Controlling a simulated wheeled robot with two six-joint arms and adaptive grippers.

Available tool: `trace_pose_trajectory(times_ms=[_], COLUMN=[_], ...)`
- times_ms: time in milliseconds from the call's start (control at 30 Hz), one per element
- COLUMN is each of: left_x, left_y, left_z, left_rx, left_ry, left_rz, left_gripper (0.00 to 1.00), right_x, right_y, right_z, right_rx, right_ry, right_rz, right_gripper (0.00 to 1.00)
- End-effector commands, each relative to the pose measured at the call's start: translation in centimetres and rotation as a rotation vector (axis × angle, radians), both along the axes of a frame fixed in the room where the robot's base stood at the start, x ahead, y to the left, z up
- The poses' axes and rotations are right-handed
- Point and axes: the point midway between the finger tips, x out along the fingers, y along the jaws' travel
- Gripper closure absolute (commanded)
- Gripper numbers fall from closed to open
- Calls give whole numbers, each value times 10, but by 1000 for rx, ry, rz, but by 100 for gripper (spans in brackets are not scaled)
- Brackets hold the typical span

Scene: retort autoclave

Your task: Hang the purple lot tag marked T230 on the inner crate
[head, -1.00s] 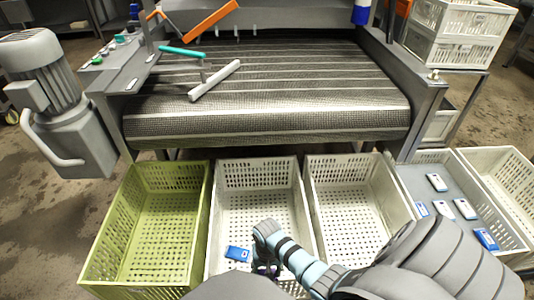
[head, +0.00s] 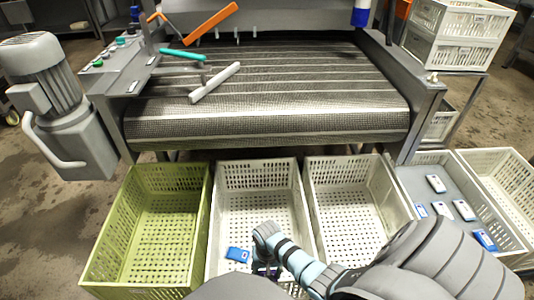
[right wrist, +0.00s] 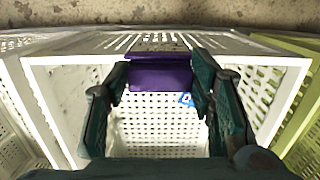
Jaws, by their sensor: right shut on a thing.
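My right gripper (head: 264,268) is over the front end of the middle white crate (head: 259,168), between the green crate and another white crate. In the right wrist view the fingers (right wrist: 160,95) are shut on a purple tag (right wrist: 160,77) at the crate's rim (right wrist: 100,62). My left gripper is not in view.
A blue-and-white block (head: 237,255) lies in the middle crate. The green crate (head: 115,215) stands left, a white crate (head: 345,162) right. Several similar blocks lie on a grey surface (head: 425,180) farther right. The mesh conveyor (head: 265,100) is behind the crates.

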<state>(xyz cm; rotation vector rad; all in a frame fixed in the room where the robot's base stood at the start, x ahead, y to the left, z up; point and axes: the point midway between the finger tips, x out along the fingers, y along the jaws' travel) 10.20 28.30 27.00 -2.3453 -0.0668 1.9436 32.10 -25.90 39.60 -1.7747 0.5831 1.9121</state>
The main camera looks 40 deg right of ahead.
Motion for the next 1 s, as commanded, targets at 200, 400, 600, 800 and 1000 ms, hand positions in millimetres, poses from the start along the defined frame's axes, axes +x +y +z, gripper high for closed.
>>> trace_pose_trajectory(times_ms=[200, 400, 600, 800, 1000], left_x=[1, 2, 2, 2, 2], left_y=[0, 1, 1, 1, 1], left_z=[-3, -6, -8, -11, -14], left_rx=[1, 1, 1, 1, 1], left_ry=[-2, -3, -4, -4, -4], left_rz=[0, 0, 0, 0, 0], left_gripper=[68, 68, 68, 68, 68], right_x=[0, 0, 0, 0, 0], right_y=[0, 0, 0, 0, 0], right_z=[-4, -8, -12, -16, -20], right_rx=[0, 0, 0, 0, 1], right_ry=[0, 0, 0, 0, 1], right_rz=[0, 0, 0, 0, 0], right_gripper=[70, 70, 70, 70, 70])
